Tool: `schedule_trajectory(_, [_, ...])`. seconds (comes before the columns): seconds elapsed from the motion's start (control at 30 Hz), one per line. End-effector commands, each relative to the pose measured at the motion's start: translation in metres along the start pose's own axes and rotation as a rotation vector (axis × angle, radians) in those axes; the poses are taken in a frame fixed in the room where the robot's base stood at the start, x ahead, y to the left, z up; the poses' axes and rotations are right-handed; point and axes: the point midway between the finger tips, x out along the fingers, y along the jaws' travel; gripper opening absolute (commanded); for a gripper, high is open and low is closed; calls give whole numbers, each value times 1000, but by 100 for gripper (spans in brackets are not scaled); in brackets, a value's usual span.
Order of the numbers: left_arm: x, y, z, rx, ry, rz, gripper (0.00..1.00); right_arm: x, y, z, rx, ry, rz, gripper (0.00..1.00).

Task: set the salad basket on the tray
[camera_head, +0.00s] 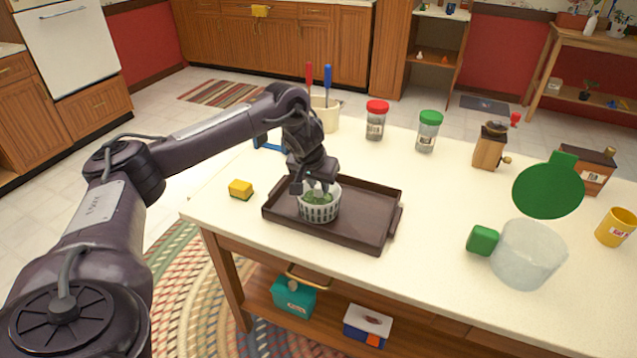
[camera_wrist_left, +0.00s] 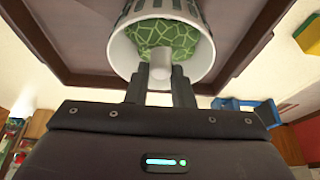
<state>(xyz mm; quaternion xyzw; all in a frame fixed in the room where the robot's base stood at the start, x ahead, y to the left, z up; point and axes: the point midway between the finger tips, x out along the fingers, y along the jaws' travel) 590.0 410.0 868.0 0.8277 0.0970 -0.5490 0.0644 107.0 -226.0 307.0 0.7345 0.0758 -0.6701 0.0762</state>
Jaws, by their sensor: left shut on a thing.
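The salad basket (camera_head: 319,208) is a white slotted basket with green contents. It is over the left part of the dark brown tray (camera_head: 362,219), upright or nearly so; I cannot tell whether its base touches the tray. My left gripper (camera_head: 316,190) comes down from above and is shut on the basket at its top. The tray lies flat on the white table. My right gripper is not in view.
A yellow block (camera_head: 240,189) lies left of the tray. Behind it stand a utensil crock (camera_head: 325,115), a red-lidded jar (camera_head: 376,122) and a green-lidded jar (camera_head: 428,132). A clear container (camera_head: 527,255) and a grinder (camera_head: 490,148) stand to the right. The tray's right part is bare.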

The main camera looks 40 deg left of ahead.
Motion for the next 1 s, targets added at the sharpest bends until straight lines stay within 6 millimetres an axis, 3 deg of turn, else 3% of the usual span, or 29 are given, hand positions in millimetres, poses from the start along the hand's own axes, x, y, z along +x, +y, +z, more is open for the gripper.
schedule_trajectory(0.13, [3, 0, 1, 0, -1, 0, 14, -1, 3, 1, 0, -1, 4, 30])
schedule_trajectory(0.17, [3, 0, 1, 0, 0, 0, 24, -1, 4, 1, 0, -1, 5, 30])
schedule_trajectory(0.3, [2, 0, 1, 0, 0, 0, 42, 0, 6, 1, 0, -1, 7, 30])
schedule_trajectory(0.67, [-1, 0, -1, 1, 2, 0, 43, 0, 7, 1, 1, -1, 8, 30])
schedule_trajectory(0.87, [-33, 0, -2, 2, 4, 1, 43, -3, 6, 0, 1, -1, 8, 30])
schedule_trajectory(1.0, [-67, 0, -3, 1, 5, 0, 43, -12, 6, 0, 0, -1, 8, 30])
